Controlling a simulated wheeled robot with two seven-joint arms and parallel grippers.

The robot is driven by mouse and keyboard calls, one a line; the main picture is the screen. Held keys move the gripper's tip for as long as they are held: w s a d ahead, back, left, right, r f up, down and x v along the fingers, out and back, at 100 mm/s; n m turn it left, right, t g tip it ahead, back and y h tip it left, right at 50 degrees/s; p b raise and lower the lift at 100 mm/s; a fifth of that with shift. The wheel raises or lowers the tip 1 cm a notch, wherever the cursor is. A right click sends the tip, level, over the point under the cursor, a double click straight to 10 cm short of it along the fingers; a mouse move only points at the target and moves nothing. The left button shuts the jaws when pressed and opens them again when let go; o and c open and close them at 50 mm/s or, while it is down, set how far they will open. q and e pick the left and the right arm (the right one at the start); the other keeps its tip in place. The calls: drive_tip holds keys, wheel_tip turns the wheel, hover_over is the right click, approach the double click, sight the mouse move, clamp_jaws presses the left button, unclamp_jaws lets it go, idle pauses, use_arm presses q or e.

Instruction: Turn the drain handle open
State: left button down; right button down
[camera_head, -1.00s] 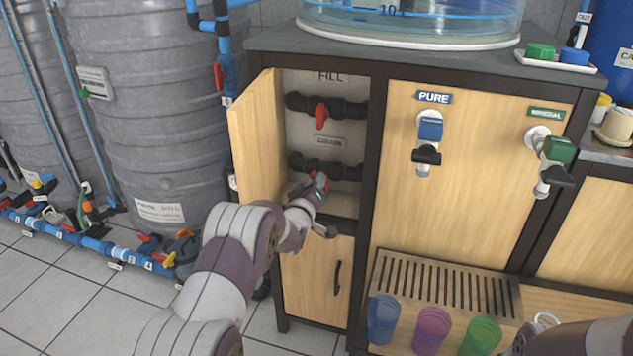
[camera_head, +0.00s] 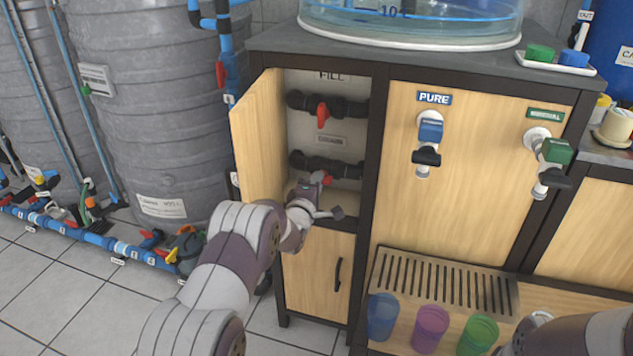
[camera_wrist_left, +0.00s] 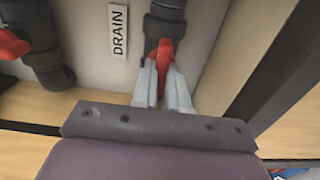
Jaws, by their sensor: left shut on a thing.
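The drain handle is red and sits on the lower black valve (camera_head: 325,165) inside the open cabinet, under a small label. In the head view its red end (camera_head: 327,180) shows just beside my left gripper (camera_head: 319,179). In the left wrist view the red drain handle (camera_wrist_left: 160,54) lies between the two grey fingers of my left gripper (camera_wrist_left: 163,82), which are shut on it. The DRAIN label (camera_wrist_left: 118,32) is beside that valve. Part of the handle is hidden by the fingers. My right arm shows at the bottom right, but its gripper is not visible.
The upper FILL valve has a red handle (camera_head: 322,115) close above. The dark cabinet post (camera_head: 374,170) bounds the opening on the right. Several cups, including a purple one (camera_head: 431,329), stand lower right.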

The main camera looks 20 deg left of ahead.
use_arm(q)
drive_tip(key=shift+w+r+n, duration=0.1)
drive_tip(key=shift+r+n, duration=0.15)
drive_tip(key=shift+n, duration=0.05)
drive_tip(key=c, duration=1.1)
unclamp_jaws()
drive_tip(key=shift+c, duration=0.2)
drive_tip(key=shift+f, duration=0.2)
drive_tip(key=s+p, duration=0.3)
drive_tip(key=s, duration=0.9)
drive_tip(key=shift+s+a, duration=0.25)
drive_tip(key=shift+s, duration=0.05)
